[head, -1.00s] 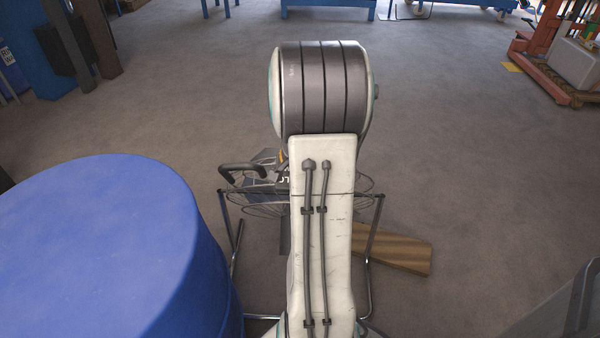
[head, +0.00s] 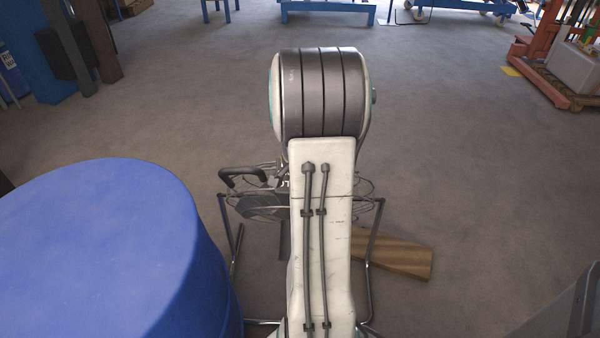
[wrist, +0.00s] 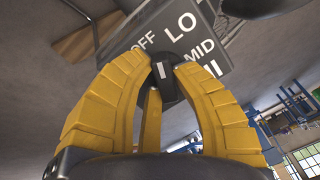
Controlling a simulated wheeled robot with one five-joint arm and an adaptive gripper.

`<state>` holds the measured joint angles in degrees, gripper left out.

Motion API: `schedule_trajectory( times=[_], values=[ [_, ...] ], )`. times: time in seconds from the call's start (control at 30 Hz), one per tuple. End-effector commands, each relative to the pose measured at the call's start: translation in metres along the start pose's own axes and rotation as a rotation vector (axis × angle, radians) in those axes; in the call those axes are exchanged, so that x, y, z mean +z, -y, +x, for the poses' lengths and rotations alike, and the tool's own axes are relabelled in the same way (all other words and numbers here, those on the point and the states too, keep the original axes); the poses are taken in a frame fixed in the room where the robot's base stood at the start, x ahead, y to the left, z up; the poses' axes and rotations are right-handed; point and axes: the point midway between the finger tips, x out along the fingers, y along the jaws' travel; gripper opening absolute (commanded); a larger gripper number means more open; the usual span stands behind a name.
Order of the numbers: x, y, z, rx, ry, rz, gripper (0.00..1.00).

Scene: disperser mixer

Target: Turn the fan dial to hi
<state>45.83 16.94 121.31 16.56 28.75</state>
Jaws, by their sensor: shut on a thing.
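The fan dial (wrist: 168,88) is a dark knob with a white mark, in the middle of the wrist view. It sits on a grey panel (wrist: 170,45) lettered OFF, LO, MID and HI, the last partly covered by a finger. My gripper (wrist: 164,67) has its yellow fingers closed around the knob. The white mark points up in the picture, toward the OFF and LO side rather than at HI; its exact setting is hard to tell. In the head view the fan (head: 262,208) stands behind my arm, which hides the dial and gripper.
A large blue drum (head: 90,250) stands close on the left. A wooden board (head: 398,256) lies on the floor right of the fan's tubular stand (head: 372,235). An orange pallet jack (head: 555,75) is at the far right. The floor beyond is open.

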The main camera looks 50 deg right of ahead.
Motion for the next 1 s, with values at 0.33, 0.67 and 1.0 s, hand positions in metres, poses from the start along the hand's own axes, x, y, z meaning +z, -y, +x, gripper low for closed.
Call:
schedule_trajectory(
  times=[0.33,0.67,1.0],
  values=[
    [0.0009,-0.0004,0.0009,0.0,-0.001,0.036,0.0],
    [0.0026,0.0009,0.0018,-0.01,-0.01,0.244,0.0],
    [0.0027,0.0014,0.0006,-0.009,-0.009,0.26,0.0]
  ],
)
